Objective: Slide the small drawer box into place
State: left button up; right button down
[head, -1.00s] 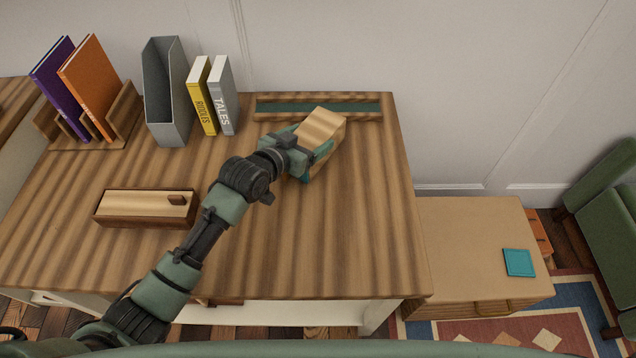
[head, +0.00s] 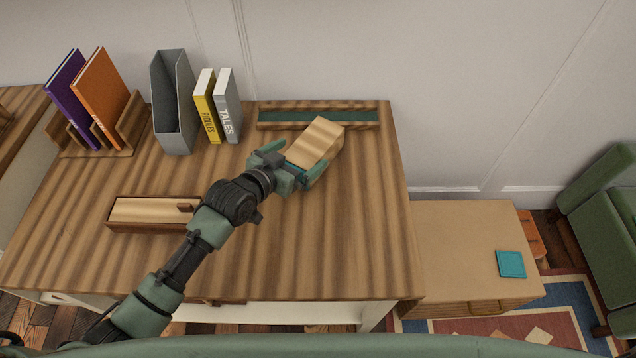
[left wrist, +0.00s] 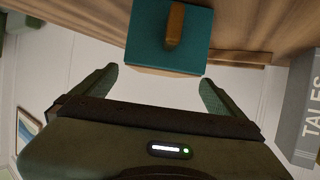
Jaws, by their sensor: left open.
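The small drawer box (head: 318,140) is a light wooden block lying at an angle on the desk, close in front of the long tray. In the left wrist view its teal front (left wrist: 150,50) with a wooden knob (left wrist: 175,25) faces my gripper. My left gripper (head: 290,166) is open, just on the near-left side of the box. In the left wrist view the spread fingers (left wrist: 154,88) are short of the teal front and hold nothing. Whether a finger touches the box in the head view is hard to tell. My right gripper is not in view.
A long green-lined wooden tray (head: 348,124) lies at the desk's back edge. Yellow and grey books (head: 226,110), a grey file holder (head: 173,110) and a book rack (head: 125,122) stand left. A pale-topped wooden box (head: 150,210) lies front left. The desk's right front is clear.

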pick_arm(q)
jog(key=shift+p+v, duration=0.35)
jog(key=shift+v, duration=0.45)
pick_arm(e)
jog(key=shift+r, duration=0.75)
pick_arm(q)
jog(key=shift+f, duration=0.15)
jog(key=v, duration=0.8)
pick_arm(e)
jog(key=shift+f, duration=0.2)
